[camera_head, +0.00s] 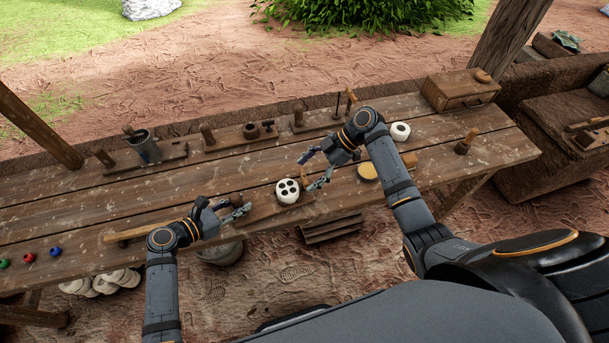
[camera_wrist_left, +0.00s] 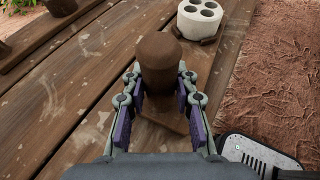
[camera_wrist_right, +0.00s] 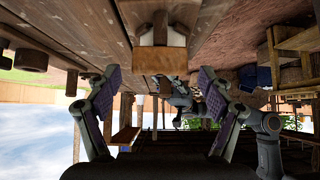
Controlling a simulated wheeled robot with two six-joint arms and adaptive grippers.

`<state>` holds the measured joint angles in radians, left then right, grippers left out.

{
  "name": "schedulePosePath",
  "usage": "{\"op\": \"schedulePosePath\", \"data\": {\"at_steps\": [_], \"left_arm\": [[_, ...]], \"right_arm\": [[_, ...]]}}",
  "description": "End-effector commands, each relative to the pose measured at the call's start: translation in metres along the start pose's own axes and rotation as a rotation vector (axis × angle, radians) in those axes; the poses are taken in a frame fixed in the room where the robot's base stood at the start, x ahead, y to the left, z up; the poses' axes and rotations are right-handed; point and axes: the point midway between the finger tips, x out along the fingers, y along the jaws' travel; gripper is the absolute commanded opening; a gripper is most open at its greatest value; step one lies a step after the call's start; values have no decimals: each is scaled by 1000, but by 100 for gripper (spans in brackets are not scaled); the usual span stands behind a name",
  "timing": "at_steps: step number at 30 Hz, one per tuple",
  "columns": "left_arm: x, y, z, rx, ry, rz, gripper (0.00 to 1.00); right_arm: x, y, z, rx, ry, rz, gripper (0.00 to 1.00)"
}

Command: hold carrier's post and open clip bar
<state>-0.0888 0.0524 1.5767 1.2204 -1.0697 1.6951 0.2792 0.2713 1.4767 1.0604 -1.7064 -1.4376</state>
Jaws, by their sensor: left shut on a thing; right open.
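The carrier is a wooden board (camera_head: 262,212) at the table's front edge, bearing a white round piece with four holes (camera_head: 288,191). Its brown, round-topped post (camera_wrist_left: 160,60) stands upright at the board's left end. My left gripper (camera_head: 240,207) is shut on the post, with its fingers on either side in the left wrist view (camera_wrist_left: 159,80). My right gripper (camera_head: 308,172) is open and empty by the carrier's right end. In the right wrist view a wooden bar (camera_wrist_right: 160,61), apparently the clip bar, lies ahead between the spread fingers (camera_wrist_right: 160,76), apart from them. Whether it is latched cannot be told.
A yellow-topped round thing (camera_head: 368,172) and a white ring (camera_head: 400,131) lie right of my right gripper. A wooden handle (camera_head: 128,234) lies left of my left gripper. Wooden stands (camera_head: 240,138) line the back, with a drawer box (camera_head: 460,91) at the far right.

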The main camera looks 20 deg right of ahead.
Motion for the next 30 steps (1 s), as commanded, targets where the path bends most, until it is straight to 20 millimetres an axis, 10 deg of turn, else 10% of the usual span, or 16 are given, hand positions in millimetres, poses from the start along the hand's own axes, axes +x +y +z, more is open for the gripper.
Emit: {"op": "schedulePosePath", "data": {"at_steps": [12, 30], "left_arm": [[0, 0, 0, 0, 0, 0, 0], [0, 0, 0, 0, 0, 0, 0]], "right_arm": [[-91, 0, 1, -1, -4, 1, 81], [-107, 0, -5, -2, -2, 0, 81]]}}
